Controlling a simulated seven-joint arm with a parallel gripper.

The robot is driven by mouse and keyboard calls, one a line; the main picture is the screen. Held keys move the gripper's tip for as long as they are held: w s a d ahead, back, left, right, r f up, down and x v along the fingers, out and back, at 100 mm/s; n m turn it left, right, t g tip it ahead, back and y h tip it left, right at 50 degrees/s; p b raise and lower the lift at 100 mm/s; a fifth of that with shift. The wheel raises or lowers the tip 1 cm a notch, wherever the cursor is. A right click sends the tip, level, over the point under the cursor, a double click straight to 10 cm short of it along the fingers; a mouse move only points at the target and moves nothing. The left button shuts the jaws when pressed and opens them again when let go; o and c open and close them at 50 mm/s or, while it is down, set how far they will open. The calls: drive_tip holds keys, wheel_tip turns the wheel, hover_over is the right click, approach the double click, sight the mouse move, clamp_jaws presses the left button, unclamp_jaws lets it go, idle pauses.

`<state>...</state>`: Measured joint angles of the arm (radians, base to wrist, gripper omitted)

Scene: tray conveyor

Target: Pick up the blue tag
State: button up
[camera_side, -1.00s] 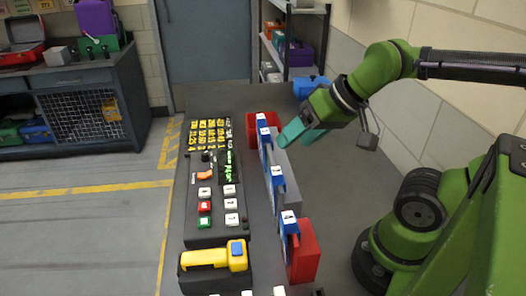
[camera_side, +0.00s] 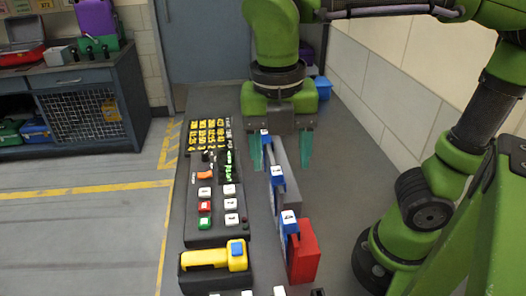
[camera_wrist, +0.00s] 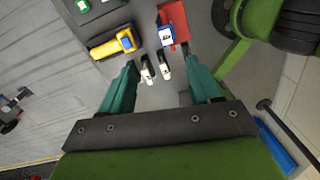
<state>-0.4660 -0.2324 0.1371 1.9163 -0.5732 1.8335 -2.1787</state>
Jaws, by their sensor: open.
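Several blue tags with white label faces stand in a row along the dark bench. In the side view the front tag (camera_side: 289,222) is on a red block, and another tag (camera_side: 277,174) is on a grey block behind it. A third tag (camera_side: 266,138) is at the far end, partly hidden by my gripper. My gripper (camera_side: 281,163) points down over the far end of the row, its teal fingers open and apart on either side. A blue tag on red (camera_wrist: 166,38) shows beyond the fingertips in the wrist view, where my gripper (camera_wrist: 158,62) looks empty.
A red block (camera_side: 303,252) stands at the row's front right. Left of the row are a button panel (camera_side: 217,222) and a yellow handled device (camera_side: 214,257). Two white-topped pieces (camera_wrist: 147,73) (camera_wrist: 164,70) lie near the fingers.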

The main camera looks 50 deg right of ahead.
sight(290, 217)
drive_tip(key=shift+n, duration=0.9)
drive_tip(key=f, duration=0.3)
drive_tip(key=s+f, duration=0.1)
drive_tip(key=f, duration=0.3)
drive_tip(key=d+f, duration=0.1)
drive_tip(key=f, duration=0.3)
drive_tip(key=shift+s+f, duration=0.1)
drive_tip(key=shift+s, duration=0.1)
drive_tip(key=shift+s+d+f, duration=0.15)
drive_tip(key=shift+f, duration=1.25)
drive_tip(key=shift+s+d+f, duration=0.1)
drive_tip(key=shift+s+f, duration=0.05)
drive_tip(key=shift+f, duration=1.2)
clamp_jaws()
drive_tip(key=shift+r, duration=0.1)
